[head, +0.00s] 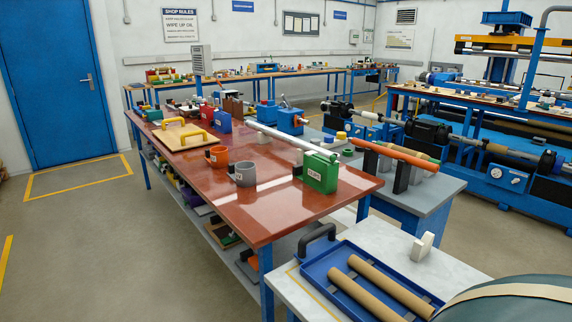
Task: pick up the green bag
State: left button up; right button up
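The green bag (320,173) is a small boxy thing with a white label on its front. It stands upright on the red-brown tabletop (215,205), near the table's right end. The label's lettering is too small to read surely. The end of a long silver bar or tube (285,137) shows right behind its top; I cannot tell whether they touch. Neither of my grippers is in view.
A grey mug (245,174) and an orange mug (218,157) stand left of the bag. In front, a pale table holds a blue tray (337,278) with brown tubes. Floor at left is clear.

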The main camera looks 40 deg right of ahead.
aim_at(316, 170)
jog(key=i, duration=1.7)
jog(key=i+z, duration=0.2)
jog(key=i, duration=0.2)
jog(key=i+j+z, duration=0.25)
jog(key=i, duration=0.15)
jog(key=i+j+z, duration=0.2)
jog(key=i, duration=0.2)
jog(key=l+z, duration=0.1)
jog(key=z, duration=1.75)
